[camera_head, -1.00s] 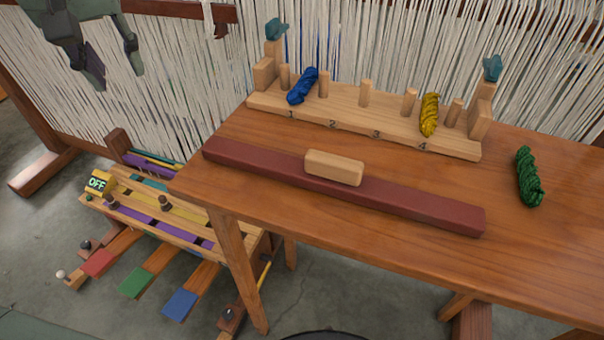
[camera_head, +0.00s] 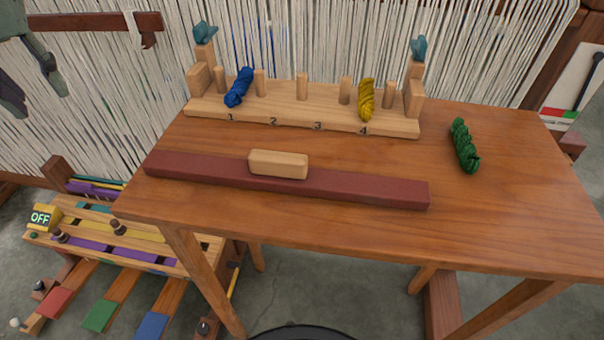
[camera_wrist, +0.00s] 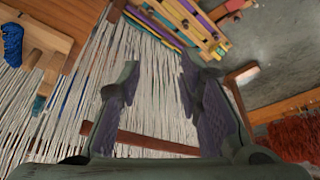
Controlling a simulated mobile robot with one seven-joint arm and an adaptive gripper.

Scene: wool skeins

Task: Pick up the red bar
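The long dark red bar (camera_head: 365,193) lies flat on the wooden table (camera_head: 510,220), near its front edge. My gripper (camera_head: 28,75) is at the upper left edge of the head view, partly cut off, well away from the bar and in front of the hanging white threads. In the wrist view my gripper (camera_wrist: 160,95) has its two fingers wide apart with nothing between them. The bar does not show in the wrist view.
A wooden rack (camera_head: 300,120) numbered 1 to 4 stands behind the bar, holding a blue skein (camera_head: 239,88) and a yellow skein (camera_head: 366,99). A green skein (camera_head: 464,146) lies at right. A pedal bench (camera_head: 130,235) with an OFF sign (camera_head: 41,218) stands lower left.

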